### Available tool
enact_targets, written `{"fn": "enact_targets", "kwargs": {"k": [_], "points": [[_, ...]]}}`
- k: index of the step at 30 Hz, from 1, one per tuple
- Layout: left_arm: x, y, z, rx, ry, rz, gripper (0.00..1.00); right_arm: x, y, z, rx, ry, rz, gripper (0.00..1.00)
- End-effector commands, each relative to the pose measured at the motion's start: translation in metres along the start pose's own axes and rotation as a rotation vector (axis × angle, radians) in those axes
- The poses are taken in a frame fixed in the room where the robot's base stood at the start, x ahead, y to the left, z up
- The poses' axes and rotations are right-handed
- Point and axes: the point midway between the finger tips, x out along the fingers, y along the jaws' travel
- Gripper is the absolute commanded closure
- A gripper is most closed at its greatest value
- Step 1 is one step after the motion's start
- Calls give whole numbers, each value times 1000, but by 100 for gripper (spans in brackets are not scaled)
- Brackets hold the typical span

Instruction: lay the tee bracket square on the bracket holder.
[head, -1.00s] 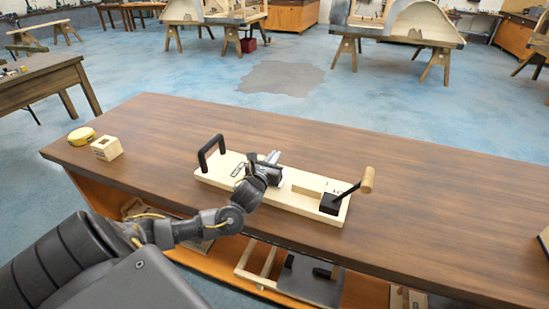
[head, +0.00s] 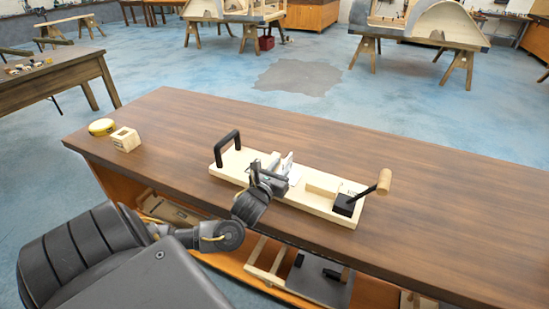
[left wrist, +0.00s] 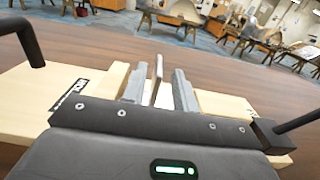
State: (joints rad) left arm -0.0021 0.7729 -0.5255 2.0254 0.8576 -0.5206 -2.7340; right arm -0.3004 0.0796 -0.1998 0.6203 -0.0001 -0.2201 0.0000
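The bracket holder is a pale wooden board (head: 321,206) on the brown bench, with a black handle at its left end and a black lever clamp at its right. My left gripper (head: 276,169) is low over its middle. A thin, pale upright plate, apparently the tee bracket (head: 288,160), stands by the fingers. In the left wrist view the plate (left wrist: 157,80) rises between the two grey fingers (left wrist: 159,90), with a gap on the right finger's side. The gripper looks open around it. The bracket's lower part is hidden. My right gripper is not in view.
A yellow tape roll (head: 102,127) and a small hollow wooden block (head: 126,139) sit at the bench's left end. The lever's wooden knob (head: 384,181) sticks up at the board's right end. The bench top (head: 450,215) is clear on the right.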

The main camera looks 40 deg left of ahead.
Motion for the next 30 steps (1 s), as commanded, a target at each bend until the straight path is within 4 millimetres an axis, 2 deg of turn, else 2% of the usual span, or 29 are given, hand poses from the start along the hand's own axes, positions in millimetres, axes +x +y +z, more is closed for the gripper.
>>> {"fn": "enact_targets", "kwargs": {"k": [1,4,10,30], "points": [[-11,-1,-2,-3,3,-2,71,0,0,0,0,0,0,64],[-30,0,-1,-2,3,-1,71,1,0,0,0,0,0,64],[-52,0,0,0,0,-1,71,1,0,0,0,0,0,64],[-56,0,0,1,-1,1,71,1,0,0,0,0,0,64]]}}
